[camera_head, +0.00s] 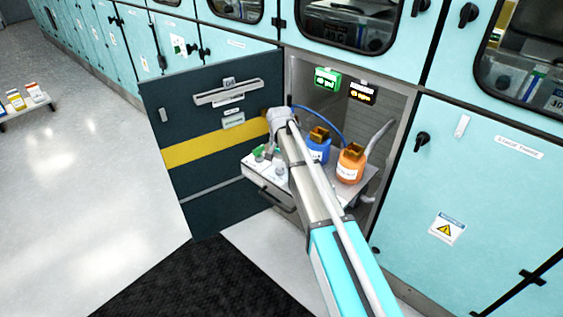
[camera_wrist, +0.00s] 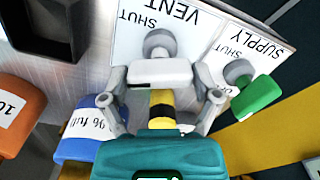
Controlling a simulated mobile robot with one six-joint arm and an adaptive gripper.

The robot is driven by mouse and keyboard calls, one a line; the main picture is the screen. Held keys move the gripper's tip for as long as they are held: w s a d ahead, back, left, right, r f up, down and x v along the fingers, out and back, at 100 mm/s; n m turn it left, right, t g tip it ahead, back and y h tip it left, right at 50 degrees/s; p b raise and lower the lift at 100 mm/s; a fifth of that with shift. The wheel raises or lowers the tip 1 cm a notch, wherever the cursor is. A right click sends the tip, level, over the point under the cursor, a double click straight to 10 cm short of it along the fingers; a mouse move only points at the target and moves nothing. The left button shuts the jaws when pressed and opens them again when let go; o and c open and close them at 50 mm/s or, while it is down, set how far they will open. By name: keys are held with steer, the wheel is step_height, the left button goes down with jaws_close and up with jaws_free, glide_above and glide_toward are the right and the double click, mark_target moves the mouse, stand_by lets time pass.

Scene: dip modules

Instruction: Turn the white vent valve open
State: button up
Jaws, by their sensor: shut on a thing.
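The white vent valve (camera_wrist: 158,73) sits by the upside-down VENT label in the wrist view, with a grey round hub behind its white handle. My gripper (camera_wrist: 160,88) has its grey fingers on both sides of the white handle and is shut on it. The green supply valve (camera_wrist: 258,97) is just to the right, by the SUPPLY label. In the head view, my gripper (camera_head: 272,148) is over the pulled-out shelf (camera_head: 262,178), and the vent valve is hard to make out.
A blue bottle (camera_head: 319,152) and an orange bottle (camera_head: 349,167) stand on the shelf right of my gripper. A dark door (camera_head: 220,160) with a yellow stripe stands open at left. Green (camera_head: 327,78) and black (camera_head: 362,92) signs hang above.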

steer(key=n, duration=0.7)
steer(key=shift+s, duration=0.1)
steer(key=n, duration=0.6)
steer(key=shift+n, duration=0.4)
steer(key=o, duration=1)
steer(key=shift+c, duration=0.2)
steer(key=shift+r, duration=0.1)
